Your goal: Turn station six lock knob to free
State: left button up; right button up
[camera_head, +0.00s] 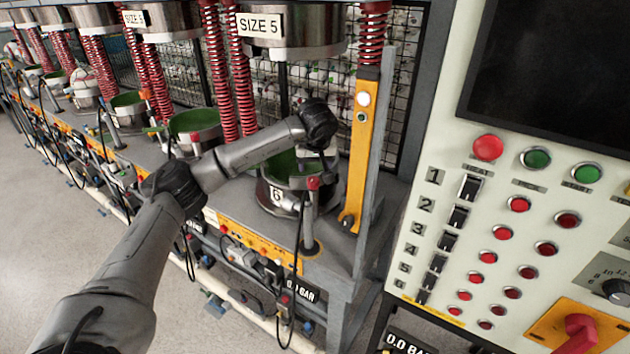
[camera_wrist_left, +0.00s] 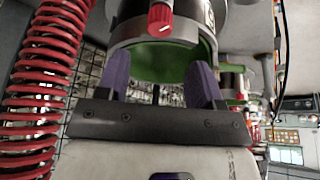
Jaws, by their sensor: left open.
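Station six is a metal mould pot (camera_head: 275,195) with a green inside and a "6" label, standing on the bench in the head view. A small red knob (camera_head: 313,183) sits at its right side, atop a metal post. In the left wrist view a red knob (camera_wrist_left: 160,19) shows at the pot's rim, beyond the fingertips and centred between them. My left gripper (camera_wrist_left: 160,78) is open, with two purple fingers apart and nothing between them. In the head view the left wrist hangs over the pot; its fingers are mostly hidden. My right gripper is in neither view.
A red spring (camera_wrist_left: 28,90) stands close at the left in the wrist view. A yellow upright (camera_head: 360,150) stands right of station six. The control panel (camera_head: 440,130) with buttons fills the right. Other stations (camera_head: 195,125) line the bench leftward.

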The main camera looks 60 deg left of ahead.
aim_at(314, 180)
pick_arm(q)
jog(key=x, duration=0.8)
jog(key=shift+f+b, duration=0.2)
jog(key=shift+b, duration=0.2)
jog(key=shift+r, duration=0.1)
jog(key=c, duration=0.9)
